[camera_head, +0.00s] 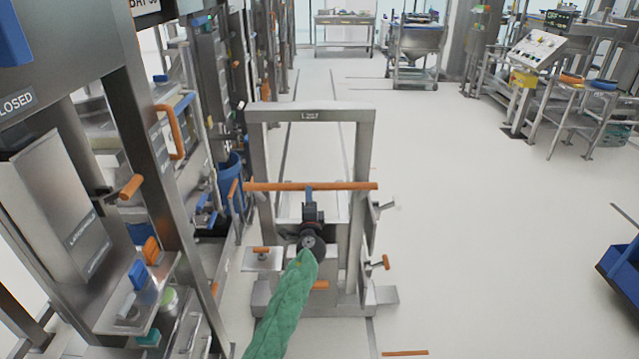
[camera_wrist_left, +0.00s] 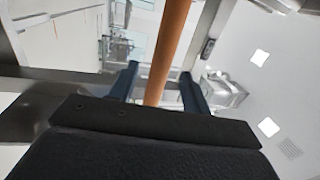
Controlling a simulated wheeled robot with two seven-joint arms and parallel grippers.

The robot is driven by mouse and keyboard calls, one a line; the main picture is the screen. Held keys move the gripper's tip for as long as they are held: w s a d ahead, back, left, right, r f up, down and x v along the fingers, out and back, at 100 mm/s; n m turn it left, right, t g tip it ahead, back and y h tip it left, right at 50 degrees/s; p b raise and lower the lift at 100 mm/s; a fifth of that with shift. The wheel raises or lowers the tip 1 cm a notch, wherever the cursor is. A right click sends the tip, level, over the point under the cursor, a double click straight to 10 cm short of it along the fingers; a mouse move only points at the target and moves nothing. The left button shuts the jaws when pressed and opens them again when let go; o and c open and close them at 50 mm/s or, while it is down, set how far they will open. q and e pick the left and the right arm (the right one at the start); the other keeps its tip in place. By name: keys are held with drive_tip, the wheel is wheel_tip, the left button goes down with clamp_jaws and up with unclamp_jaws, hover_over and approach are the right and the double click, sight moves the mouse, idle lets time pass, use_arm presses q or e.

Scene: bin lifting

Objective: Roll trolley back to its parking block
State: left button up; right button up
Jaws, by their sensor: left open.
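The trolley is a steel upright frame (camera_head: 363,150) on a low base, with an orange crossbar handle (camera_head: 345,186). My left gripper (camera_head: 309,191), on the green-sleeved arm, is at the middle of this handle. In the left wrist view the orange bar (camera_wrist_left: 167,50) runs between the two dark blue fingers of my left gripper (camera_wrist_left: 158,76). The fingers are apart, with gaps on both sides of the bar. I cannot make out a parking block for certain. My right gripper is not in view.
Steel machinery with an orange handle (camera_head: 170,131) stands close on the left. A blue bin (camera_head: 622,262) is at the right edge. A steel cart (camera_head: 418,45) and a table (camera_head: 344,20) are at the back.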

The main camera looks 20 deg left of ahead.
use_arm(q)
drive_tip(key=p+x, duration=0.2)
drive_tip(key=x, duration=0.5)
drive_tip(key=shift+w+d+r+m+h, duration=0.2)
drive_tip(key=shift+w+d+m+h, duration=0.1)
drive_tip(key=shift+w+m, duration=0.15)
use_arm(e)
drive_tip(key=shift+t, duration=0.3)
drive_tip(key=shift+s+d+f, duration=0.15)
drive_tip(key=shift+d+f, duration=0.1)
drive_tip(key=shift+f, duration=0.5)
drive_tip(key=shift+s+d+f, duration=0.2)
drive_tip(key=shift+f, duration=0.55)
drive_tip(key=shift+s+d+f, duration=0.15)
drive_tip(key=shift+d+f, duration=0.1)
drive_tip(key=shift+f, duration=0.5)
use_arm(q)
clamp_jaws()
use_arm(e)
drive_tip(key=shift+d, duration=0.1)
